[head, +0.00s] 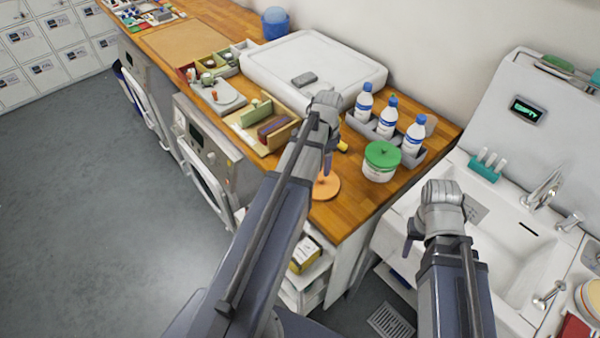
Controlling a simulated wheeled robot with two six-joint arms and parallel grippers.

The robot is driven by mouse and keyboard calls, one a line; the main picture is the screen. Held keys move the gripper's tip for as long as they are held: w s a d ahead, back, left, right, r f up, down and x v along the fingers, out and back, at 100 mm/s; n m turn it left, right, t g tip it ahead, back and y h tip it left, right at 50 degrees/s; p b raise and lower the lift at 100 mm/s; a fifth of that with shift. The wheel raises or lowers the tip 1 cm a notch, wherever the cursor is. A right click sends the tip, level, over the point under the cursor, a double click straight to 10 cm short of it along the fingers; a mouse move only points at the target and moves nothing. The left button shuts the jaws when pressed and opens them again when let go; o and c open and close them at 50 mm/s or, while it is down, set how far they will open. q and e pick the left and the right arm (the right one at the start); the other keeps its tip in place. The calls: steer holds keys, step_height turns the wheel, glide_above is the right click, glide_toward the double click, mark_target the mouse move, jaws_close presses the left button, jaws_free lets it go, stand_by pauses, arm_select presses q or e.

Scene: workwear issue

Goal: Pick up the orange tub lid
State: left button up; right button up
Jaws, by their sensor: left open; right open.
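The orange tub lid (330,190) lies on the wooden counter near its front edge, partly hidden by my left arm. My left gripper (327,165) points down just above the lid, its fingers mostly hidden behind the wrist. It is open; I cannot tell whether a finger touches the lid. A white tub with a green lid (382,157) stands to the right of the orange lid. My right gripper (408,240) is open and empty, over the front left of the sink.
Blue-capped bottles stand in a grey rack (412,160) behind the tub. The white sink (510,235) is at right. Washing machines (205,150) front the counter.

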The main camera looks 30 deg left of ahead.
mark_target(320, 178)
arm_select(q)
steer(key=shift+w+a, duration=0.15)
steer(key=shift+a, duration=0.55)
steer(key=shift+d+f+b, duration=0.15)
steer(key=shift+f+b, duration=0.1)
steer(key=shift+b, duration=0.1)
step_height(320, 178, down, 2)
steer(key=shift+f+b, duration=0.15)
steer(key=shift+b, duration=0.9)
arm_select(e)
steer(key=f, duration=0.2)
steer(key=shift+w+a+f, duration=0.15)
steer(key=shift+a+f, duration=0.15)
steer(key=shift+f, duration=0.05)
arm_select(q)
steer(key=f+b, duration=0.5)
steer(key=shift+d, duration=0.2)
arm_select(e)
step_height(320, 178, down, 5)
steer(key=shift+f, duration=0.1)
arm_select(q)
jaws_close()
